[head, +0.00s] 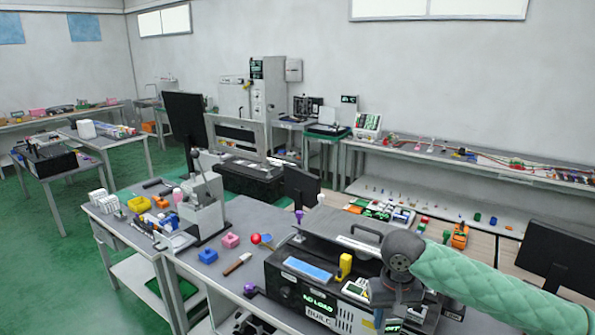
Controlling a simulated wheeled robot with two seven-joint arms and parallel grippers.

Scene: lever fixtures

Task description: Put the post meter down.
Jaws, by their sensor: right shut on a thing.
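My right gripper (392,300) hangs at the lower right, under a dark grey wrist, over the front of a black machine (300,283). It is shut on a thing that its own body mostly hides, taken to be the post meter. A small device with a pale screen and keys (356,289) shows just left of the fingers; I cannot tell whether it is the held meter or part of the machine. Whether the held thing touches the machine is also unclear. My left gripper is not in view.
A yellow upright piece (345,264) and a blue plate (308,268) sit on the machine. A monitor (553,256) stands at the right.

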